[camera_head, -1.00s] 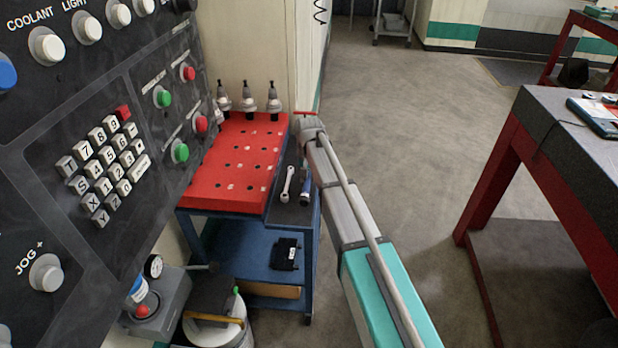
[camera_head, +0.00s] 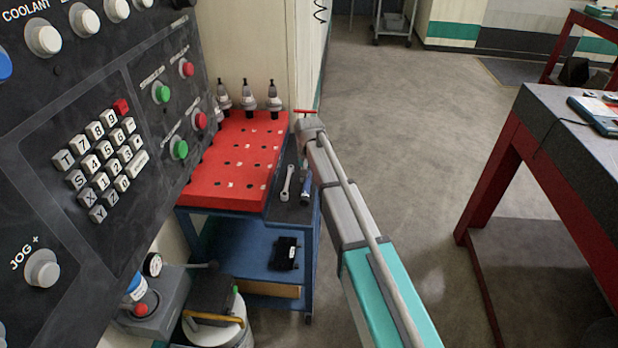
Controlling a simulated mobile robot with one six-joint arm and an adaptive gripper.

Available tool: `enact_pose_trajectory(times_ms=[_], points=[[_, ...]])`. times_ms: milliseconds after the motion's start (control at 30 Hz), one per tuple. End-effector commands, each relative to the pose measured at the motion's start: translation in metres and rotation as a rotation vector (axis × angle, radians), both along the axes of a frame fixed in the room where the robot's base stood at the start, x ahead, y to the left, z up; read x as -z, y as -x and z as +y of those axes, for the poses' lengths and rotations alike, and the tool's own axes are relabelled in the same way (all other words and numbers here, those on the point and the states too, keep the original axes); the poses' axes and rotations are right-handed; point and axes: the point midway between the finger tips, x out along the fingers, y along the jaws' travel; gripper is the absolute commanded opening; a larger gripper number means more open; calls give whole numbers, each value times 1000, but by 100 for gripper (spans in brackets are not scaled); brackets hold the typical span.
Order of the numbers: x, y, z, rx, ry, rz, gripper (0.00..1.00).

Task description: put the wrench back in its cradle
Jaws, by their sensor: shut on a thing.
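A silver open-ended wrench (camera_head: 287,183) lies lengthwise on the dark grey strip (camera_head: 283,212) along the right side of the blue cart. A tool with a blue part (camera_head: 305,188) lies just right of it, partly beside my arm. My gripper (camera_head: 307,121) is at the far end of my arm, near the cart's far right corner. Its fingers are mostly hidden by my wrist. A thin red bar (camera_head: 304,111) shows at the gripper's tip and appears to be held there. I cannot tell if it is part of a wrench. No cradle can be made out clearly.
A red rack with holes (camera_head: 232,160) tops the cart, with several tool holders (camera_head: 248,97) at its back. A black control panel (camera_head: 80,235) stands close on the left. A red-legged bench (camera_head: 570,120) is on the right. The floor between is clear.

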Motion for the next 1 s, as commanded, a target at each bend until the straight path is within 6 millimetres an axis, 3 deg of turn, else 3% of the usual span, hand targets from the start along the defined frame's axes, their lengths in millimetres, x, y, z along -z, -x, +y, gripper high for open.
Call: enact_pose_trajectory(times_ms=[333,367,567,1000], points=[[2,0,0,0,0,0,0],[2,0,0,0,0,0,39],[2,0,0,0,0,0,75],[2,0,-1,1,0,0,75]])
